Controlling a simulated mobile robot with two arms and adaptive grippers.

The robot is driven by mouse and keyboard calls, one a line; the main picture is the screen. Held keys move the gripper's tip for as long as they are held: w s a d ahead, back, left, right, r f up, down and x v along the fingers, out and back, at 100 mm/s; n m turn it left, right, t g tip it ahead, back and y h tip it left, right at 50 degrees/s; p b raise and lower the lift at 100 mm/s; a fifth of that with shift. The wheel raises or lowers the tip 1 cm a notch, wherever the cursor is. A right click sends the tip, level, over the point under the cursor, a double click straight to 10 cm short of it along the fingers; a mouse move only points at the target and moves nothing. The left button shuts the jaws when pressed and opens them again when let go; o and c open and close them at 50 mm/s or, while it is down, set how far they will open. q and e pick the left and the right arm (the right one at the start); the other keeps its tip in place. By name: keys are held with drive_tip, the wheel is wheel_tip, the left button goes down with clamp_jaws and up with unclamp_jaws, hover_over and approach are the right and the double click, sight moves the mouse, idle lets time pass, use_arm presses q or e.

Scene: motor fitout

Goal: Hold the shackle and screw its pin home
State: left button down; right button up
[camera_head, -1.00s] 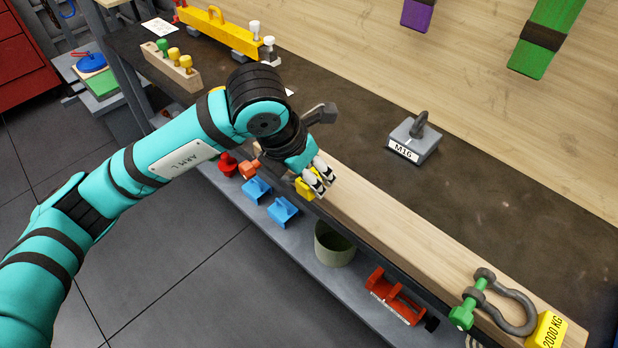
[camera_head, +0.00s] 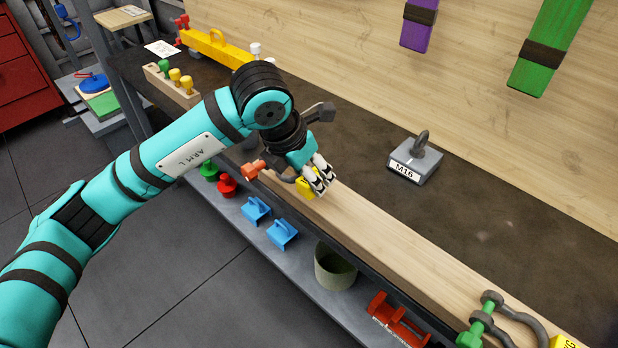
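My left gripper (camera_head: 319,184) has its fingers shut around the yellow block of a shackle with an orange pin. The orange pin head (camera_head: 253,171) sticks out at the left. Part of the grey bow (camera_head: 284,178) shows; the rest is behind my gripper. How deep the pin sits cannot be told. The held shackle is over the near, wooden edge of the bench. Another grey shackle with a green pin (camera_head: 478,331) and a yellow block (camera_head: 566,342) lies on the wooden edge at the lower right, cut by the frame. My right gripper is not in view.
A grey M16 block with a lifting eye (camera_head: 415,160) stands on the dark bench top (camera_head: 480,215). Below, a shelf holds blue pieces (camera_head: 256,209), a round pot (camera_head: 335,268) and a red part (camera_head: 398,320). A yellow beam (camera_head: 217,50) lies at the back left.

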use_arm(q)
drive_tip(key=shift+w+d+b, duration=0.1)
drive_tip(key=shift+w+b, duration=0.2)
drive_tip(key=shift+w, duration=0.8)
drive_tip(key=shift+f+b, duration=0.3)
drive_tip(key=shift+b, duration=0.05)
drive_tip(key=shift+f+b, duration=1.4)
drive_tip(key=c, duration=0.5)
unclamp_jaws()
